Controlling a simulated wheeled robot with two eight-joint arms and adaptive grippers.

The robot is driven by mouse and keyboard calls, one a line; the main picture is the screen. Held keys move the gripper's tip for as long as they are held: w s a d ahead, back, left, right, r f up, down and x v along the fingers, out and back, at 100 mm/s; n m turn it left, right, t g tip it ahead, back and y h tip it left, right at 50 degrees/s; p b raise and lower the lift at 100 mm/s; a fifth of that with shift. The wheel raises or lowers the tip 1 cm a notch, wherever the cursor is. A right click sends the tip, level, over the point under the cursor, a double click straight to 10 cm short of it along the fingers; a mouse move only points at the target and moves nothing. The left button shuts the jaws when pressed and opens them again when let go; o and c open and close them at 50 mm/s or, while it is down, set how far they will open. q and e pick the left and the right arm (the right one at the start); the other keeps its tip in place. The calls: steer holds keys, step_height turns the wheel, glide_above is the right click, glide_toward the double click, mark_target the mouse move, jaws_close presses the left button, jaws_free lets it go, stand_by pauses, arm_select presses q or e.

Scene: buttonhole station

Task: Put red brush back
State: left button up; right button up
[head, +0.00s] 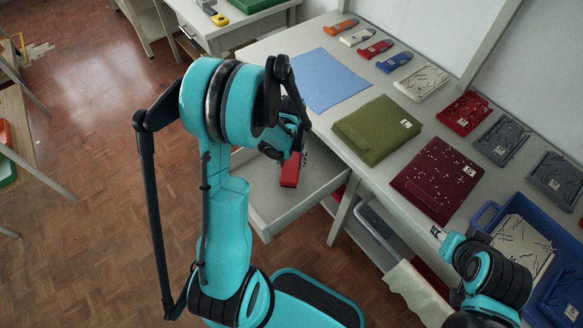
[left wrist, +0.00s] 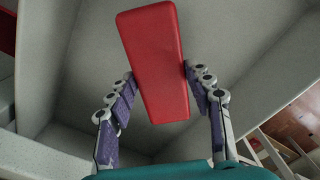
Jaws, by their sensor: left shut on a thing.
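The red brush (head: 290,170) is held in my left gripper (head: 288,142), over the open grey drawer (head: 305,212) beneath the worktable. In the left wrist view, my left gripper (left wrist: 160,88) has a finger on each side of the brush (left wrist: 152,45), which shows as a plain red block tapering toward the gripper. The drawer floor and walls (left wrist: 245,95) show behind it. I cannot tell whether the brush touches the drawer floor. My left arm hides part of the drawer in the head view.
The worktable carries a blue cloth (head: 325,80), a green folded cloth (head: 376,130), a maroon speckled cloth (head: 438,180) and several coloured handled tools and thread-strewn pads along the back. A blue tray (head: 487,217) stands at the right. Wooden floor (head: 110,130) is open at the left.

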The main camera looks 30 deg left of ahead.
mark_target(291, 164)
arm_select(q)
step_height(291, 164, down, 3)
steer(key=shift+r+b, duration=0.1)
steer(key=shift+b, duration=0.45)
steer(key=shift+f, duration=0.3)
steer(key=o, duration=1)
steer(key=shift+o, duration=0.2)
steer(key=shift+r, duration=0.1)
